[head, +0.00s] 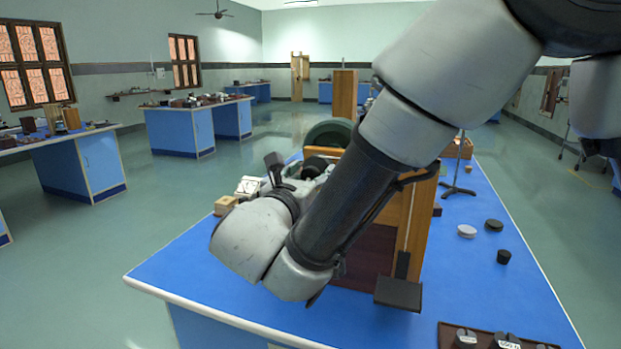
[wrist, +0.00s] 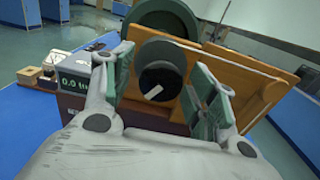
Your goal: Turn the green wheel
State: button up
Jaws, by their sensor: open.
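A large dark green wheel (head: 330,133) stands upright at the back of a wooden apparatus on the blue bench. It also shows at the top of the wrist view (wrist: 160,16), partly cut off by the frame edge. In front of it in the wrist view is a smaller dark round knob (wrist: 158,84) with a white mark on its face. My gripper (wrist: 163,68) is open, with one green-padded finger on each side of this knob. I cannot tell whether the pads touch it. In the head view my arm hides much of the apparatus; my gripper (head: 285,168) points towards it.
The wooden board (wrist: 235,75) of the apparatus rises close behind my right finger. A box with a lit display (wrist: 75,78) stands left of my gripper. Small discs (head: 467,231) and a weight tray (head: 450,335) lie on the bench's right side. The front left bench top is clear.

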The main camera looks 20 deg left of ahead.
grip_shut()
jog(key=shift+n, duration=0.3)
